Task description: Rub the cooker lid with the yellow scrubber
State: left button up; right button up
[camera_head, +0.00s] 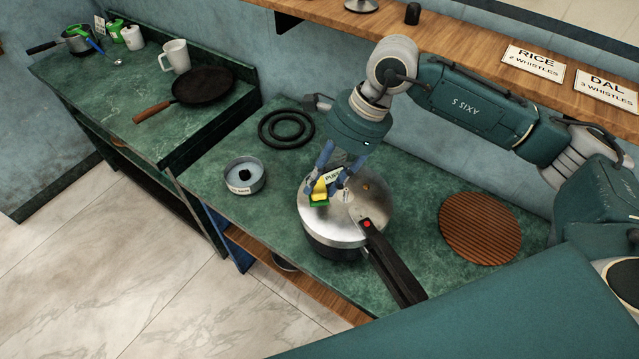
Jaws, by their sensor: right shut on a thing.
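The pressure cooker (335,240) stands on the green counter with its black handle pointing to the lower right. Its shiny metal lid (348,222) is on top. My right gripper (325,187) is above the left part of the lid, pointing down, with its blue fingers shut on the yellow scrubber (319,190). The scrubber has a green underside and is at the lid's surface; I cannot tell whether it presses on it. My left gripper is not in view.
A small round bowl (244,177) stands left of the cooker. Black rings (286,128) lie behind it. A round ribbed wooden board (480,229) lies to the right. A pan (203,86) and mug (174,56) stand on the left counter. A wooden shelf (470,45) runs above.

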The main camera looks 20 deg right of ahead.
notch_tip(320, 180, up, 3)
jog(key=shift+w+r+p, duration=0.15)
jog(key=shift+p, duration=0.4)
jog(key=shift+r, duration=0.5)
jog(key=shift+c, duration=0.2)
jog(key=shift+f, duration=0.1)
